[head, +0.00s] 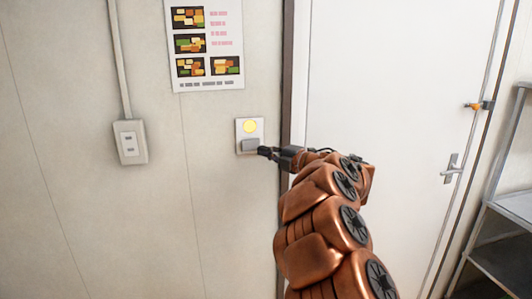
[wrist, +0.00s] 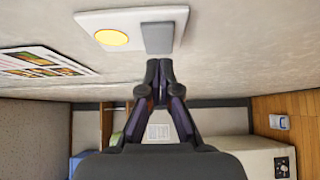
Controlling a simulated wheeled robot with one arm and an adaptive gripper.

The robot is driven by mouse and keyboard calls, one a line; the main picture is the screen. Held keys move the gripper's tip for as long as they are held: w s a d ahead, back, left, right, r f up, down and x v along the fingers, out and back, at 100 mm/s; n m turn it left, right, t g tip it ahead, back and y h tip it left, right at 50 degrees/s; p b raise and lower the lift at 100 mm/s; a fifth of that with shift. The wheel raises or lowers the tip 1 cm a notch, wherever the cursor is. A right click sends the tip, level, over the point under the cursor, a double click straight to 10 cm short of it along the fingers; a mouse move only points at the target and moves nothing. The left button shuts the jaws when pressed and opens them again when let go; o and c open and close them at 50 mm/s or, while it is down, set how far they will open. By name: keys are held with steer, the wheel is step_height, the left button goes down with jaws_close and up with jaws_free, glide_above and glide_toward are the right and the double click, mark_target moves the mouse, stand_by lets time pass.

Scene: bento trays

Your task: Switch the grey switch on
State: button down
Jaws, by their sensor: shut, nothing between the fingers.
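The grey switch (head: 250,145) is a small block on the lower part of a white wall plate (head: 241,126), under a yellow round light (head: 250,126). In the wrist view the grey switch (wrist: 158,38) stands out from the plate beside the bright yellow light (wrist: 112,37). My gripper (head: 264,151) is shut and empty, with its fingertips at the lower right of the switch. In the wrist view the closed fingertips (wrist: 159,72) are just below the switch's edge; I cannot tell whether they touch it.
A white outlet box (head: 130,142) with a conduit is on the wall at left. A poster (head: 206,45) hangs above the switch. A white door (head: 390,90) with a handle (head: 452,168) is at right, beside a metal shelf (head: 505,235). The wall around the plate is clear.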

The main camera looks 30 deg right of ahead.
steer(key=d+b+v, duration=0.2)
steer(key=v, duration=0.8)
steer(key=shift+w, duration=0.2)
